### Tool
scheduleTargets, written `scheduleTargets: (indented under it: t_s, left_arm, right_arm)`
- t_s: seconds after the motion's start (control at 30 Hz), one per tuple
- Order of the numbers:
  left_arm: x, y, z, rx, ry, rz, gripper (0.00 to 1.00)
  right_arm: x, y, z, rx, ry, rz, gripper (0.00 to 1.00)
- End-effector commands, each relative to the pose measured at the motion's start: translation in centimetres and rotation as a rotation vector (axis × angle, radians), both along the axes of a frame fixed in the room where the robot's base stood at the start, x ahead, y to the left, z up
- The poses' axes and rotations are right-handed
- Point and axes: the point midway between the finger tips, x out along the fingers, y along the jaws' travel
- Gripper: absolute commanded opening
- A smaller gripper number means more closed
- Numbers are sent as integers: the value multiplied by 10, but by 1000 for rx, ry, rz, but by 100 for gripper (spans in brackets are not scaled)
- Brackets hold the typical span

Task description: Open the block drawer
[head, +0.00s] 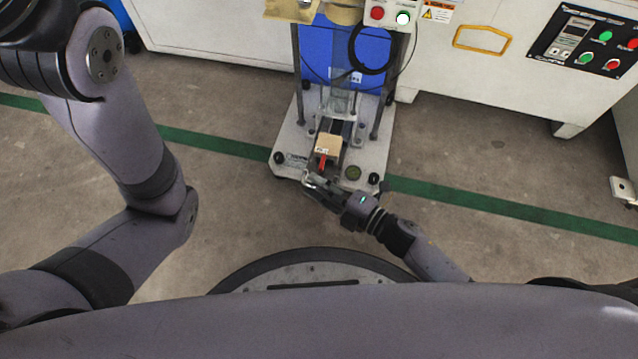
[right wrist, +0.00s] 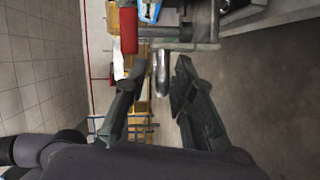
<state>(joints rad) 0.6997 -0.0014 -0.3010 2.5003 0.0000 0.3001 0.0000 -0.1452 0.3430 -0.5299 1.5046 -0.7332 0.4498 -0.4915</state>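The block drawer shows as a small dark slide (head: 340,127) with a tan block (head: 328,144) on it, on the pale base plate (head: 290,140) of the testing machine. A red part (head: 322,162) sticks out at its near end; a red cylinder (right wrist: 128,30) shows in the right wrist view. My right gripper (head: 311,181) is at the near edge of the plate, just below the red part. In the right wrist view its fingers (right wrist: 160,66) are apart, with a metal rod-like handle (right wrist: 163,75) between them. Contact is not clear. My left gripper is out of view.
A blue machine body (head: 340,55) stands behind the plate between posts. White cabinets (head: 480,70) line the back. The concrete floor (head: 500,220) on the right is clear.

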Motion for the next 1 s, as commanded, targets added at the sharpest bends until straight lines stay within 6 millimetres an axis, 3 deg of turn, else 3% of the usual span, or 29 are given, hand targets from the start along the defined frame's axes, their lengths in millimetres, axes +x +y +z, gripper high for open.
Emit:
scheduleTargets:
  t_s: [0.37,0.8,1.0]
  left_arm:
    - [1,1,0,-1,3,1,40]
    - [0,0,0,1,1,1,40]
    - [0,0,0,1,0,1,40]
  right_arm:
    - [-3,-3,0,0,0,0,27]
    - [-56,-67,6,-3,3,0,27]
    - [-73,-86,9,0,1,0,27]
